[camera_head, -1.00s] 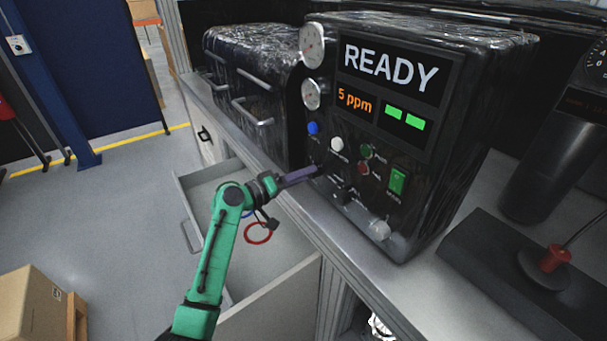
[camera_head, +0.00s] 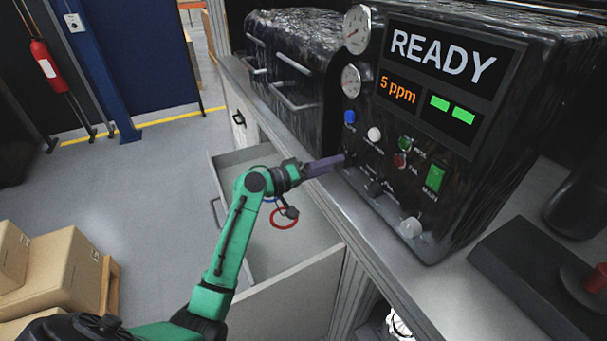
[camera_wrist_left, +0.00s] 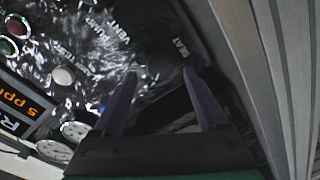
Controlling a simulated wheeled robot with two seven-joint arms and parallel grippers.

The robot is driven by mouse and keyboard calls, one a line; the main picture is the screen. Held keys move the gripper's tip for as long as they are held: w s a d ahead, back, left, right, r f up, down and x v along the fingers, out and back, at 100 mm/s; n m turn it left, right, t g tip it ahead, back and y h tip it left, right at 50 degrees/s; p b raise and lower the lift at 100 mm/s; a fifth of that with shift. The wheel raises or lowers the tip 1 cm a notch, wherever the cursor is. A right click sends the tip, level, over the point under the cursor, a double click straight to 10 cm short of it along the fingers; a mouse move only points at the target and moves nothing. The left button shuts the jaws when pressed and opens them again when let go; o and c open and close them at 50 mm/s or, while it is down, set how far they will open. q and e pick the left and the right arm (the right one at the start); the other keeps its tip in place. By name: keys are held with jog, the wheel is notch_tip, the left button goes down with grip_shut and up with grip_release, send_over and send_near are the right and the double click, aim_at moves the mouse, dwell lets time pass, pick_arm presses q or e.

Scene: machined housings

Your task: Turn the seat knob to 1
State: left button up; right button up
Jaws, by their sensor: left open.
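The black machine (camera_head: 455,150) carries a panel with a "READY" screen, "5 ppm" and two green bars. In the left wrist view the "SEAT" label (camera_wrist_left: 181,48) is beside a dark round knob (camera_wrist_left: 160,68), the seat knob. Its pointer and numbers are too dark to read. My left gripper (camera_head: 342,160) reaches the lower left of the panel. Its two purple fingers are open in the left wrist view (camera_wrist_left: 160,75), with the seat knob between and just beyond their tips. I cannot tell whether they touch it. In the head view the fingers largely hide this knob. My right gripper is not in view.
A blue button (camera_head: 349,117), a white knob (camera_head: 374,134), a green switch (camera_head: 436,178) and a pale knob (camera_head: 410,227) are close by on the panel. An open drawer (camera_head: 290,295) is below my left arm.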

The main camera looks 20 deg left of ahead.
pick_arm(q)
jog(key=b+v, duration=0.4)
jog(key=v, duration=0.8)
jog(key=shift+s, duration=0.2)
jog(key=shift+f, duration=0.1)
